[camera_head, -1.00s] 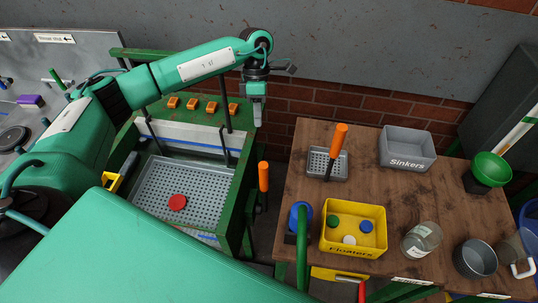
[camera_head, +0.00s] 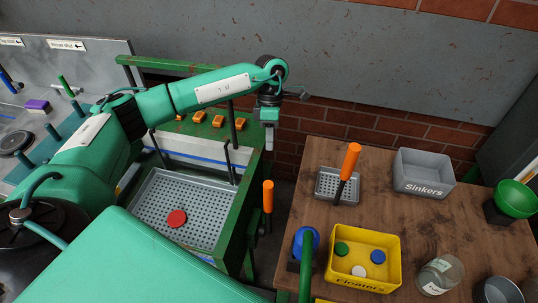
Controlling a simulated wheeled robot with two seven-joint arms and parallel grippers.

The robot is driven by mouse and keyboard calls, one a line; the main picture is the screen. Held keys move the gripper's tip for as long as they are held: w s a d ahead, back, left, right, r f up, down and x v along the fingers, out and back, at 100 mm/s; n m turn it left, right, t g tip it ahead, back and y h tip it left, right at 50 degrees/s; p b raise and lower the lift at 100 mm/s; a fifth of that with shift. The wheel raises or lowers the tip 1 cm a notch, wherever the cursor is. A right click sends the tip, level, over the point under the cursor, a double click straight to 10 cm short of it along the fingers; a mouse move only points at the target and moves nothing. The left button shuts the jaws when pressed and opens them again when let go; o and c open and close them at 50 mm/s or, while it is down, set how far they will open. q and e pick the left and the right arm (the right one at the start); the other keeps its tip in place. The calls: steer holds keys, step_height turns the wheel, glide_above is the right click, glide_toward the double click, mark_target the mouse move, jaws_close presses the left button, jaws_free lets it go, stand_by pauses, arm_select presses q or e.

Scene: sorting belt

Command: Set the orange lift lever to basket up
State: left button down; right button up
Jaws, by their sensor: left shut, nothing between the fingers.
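The orange lift lever (camera_head: 268,196) stands upright at the right side of the green tank frame (camera_head: 243,200), its dark lower end by the frame's post. My left gripper (camera_head: 269,146) points down beyond and above the lever, at the frame's far right corner. It is shut and empty, apart from the lever. The grey perforated basket (camera_head: 205,192) sits inside the frame with a red disc (camera_head: 176,218) in it. My right gripper does not show.
The wooden table (camera_head: 315,225) at right holds a small grey tray (camera_head: 325,186) with an orange-handled tool (camera_head: 348,165), a grey Sinkers bin (camera_head: 423,172), a yellow Floaters bin (camera_head: 340,277), a glass jar (camera_head: 438,275) and a green funnel (camera_head: 514,199). Orange buttons (camera_head: 217,121) line the frame's back.

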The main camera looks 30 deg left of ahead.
arm_select(q)
steer(key=s+d+f+p, duration=0.3)
steer(key=s+f+p, duration=0.2)
steer(key=f, duration=0.3)
steer(key=shift+s, duration=0.85)
steer(key=shift+d, duration=0.1)
